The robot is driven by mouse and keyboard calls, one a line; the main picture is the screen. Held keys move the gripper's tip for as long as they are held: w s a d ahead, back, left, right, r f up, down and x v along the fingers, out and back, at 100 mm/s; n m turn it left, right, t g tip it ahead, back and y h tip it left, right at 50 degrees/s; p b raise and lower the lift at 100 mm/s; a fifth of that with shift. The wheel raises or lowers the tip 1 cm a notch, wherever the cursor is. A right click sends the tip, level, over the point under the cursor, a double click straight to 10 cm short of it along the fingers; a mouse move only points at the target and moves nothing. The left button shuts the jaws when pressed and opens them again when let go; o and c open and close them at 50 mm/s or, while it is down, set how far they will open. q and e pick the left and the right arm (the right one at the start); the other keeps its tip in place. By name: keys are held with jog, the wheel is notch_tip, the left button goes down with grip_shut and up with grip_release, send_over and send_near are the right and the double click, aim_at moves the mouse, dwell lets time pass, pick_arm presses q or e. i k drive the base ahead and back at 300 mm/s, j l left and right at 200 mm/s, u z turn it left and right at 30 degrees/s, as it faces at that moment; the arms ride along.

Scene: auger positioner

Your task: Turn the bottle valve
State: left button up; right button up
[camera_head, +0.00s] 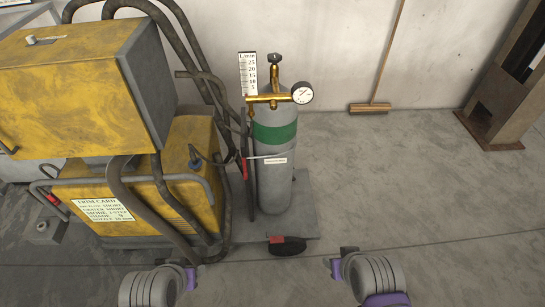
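The gas bottle (274,175) is a grey upright cylinder with a green band, standing on a low grey cart behind my grippers. The bottle valve (275,58) is a small dark knob at its top, above a brass regulator (268,98). A round white gauge (302,93) is at the regulator's right. My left gripper (191,278) is at the bottom, left of the bottle. My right gripper (336,268) is at the bottom, right of it. Both are well apart from the valve. Their finger openings cannot be made out.
A yellow welding machine (85,85) with thick dark hoses (205,85) stands close on the bottle's left. A broom (369,107) leans on the wall, and a rusty steel post (503,100) stands at right. The floor right of the bottle is clear.

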aim_at(274, 58)
jog(key=i+l+u, duration=0.15)
jog(key=l, duration=0.3)
jog(key=i+l+u, duration=0.15)
jog(key=l, duration=0.25)
jog(key=i+l+u, duration=0.15)
jog(key=l, duration=0.3)
jog(key=k, duration=0.05)
